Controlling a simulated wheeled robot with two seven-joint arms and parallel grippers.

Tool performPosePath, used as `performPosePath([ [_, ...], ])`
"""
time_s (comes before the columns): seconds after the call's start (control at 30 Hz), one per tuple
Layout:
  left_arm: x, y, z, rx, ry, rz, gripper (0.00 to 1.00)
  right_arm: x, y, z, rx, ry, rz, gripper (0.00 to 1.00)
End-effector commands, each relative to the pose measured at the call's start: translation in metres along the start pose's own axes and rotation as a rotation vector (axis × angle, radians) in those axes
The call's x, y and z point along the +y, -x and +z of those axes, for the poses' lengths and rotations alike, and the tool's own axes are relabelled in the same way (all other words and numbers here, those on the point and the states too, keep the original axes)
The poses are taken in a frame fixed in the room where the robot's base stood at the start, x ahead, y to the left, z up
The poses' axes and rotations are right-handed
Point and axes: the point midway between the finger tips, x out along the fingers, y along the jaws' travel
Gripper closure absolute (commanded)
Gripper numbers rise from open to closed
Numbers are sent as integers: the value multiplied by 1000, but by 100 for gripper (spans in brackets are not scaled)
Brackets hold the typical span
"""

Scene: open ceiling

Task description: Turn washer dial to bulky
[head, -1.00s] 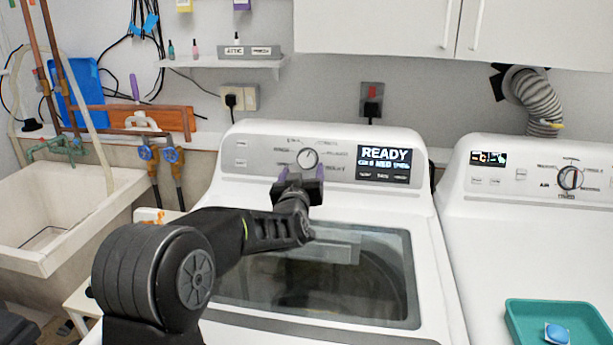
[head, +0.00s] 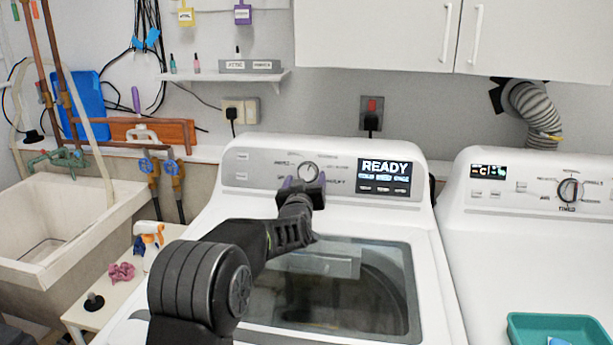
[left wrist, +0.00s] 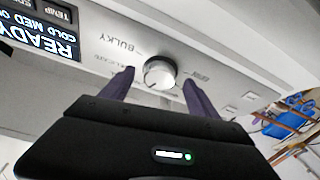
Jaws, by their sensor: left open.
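The washer dial (head: 308,172) is a round silver knob on the grey control panel at the back of the white washer (head: 240,215). It also shows in the left wrist view (left wrist: 159,72), with the word BULKY printed beside it. My left gripper (head: 303,183) is just in front of and below the dial. Its two purple fingers are open, one on each side of the knob in the wrist view (left wrist: 158,84); I cannot tell whether they touch it. The washer display (head: 385,177) reads READY. My right gripper is not in view.
A dryer (head: 490,230) with its own dial (head: 569,190) stands to the right, with a teal tray (head: 520,322) on it. A sink (head: 60,225) and a small bench (head: 75,318) with a spray bottle (head: 150,240) are at left. Cabinets (head: 380,35) hang above.

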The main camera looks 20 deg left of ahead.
Motion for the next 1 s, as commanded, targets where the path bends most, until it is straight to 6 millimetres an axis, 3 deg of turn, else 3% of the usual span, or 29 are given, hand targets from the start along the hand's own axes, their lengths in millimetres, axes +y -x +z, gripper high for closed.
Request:
performPosePath([
  [0.2, 0, -18, 0, 0, 0, 1, 30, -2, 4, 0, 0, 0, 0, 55],
  [0.5, 0, -19, 0, 0, 1, 1, 31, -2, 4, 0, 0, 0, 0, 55],
  [1.0, 0, -19, 0, 0, 1, 1, 72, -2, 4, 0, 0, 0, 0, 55],
])
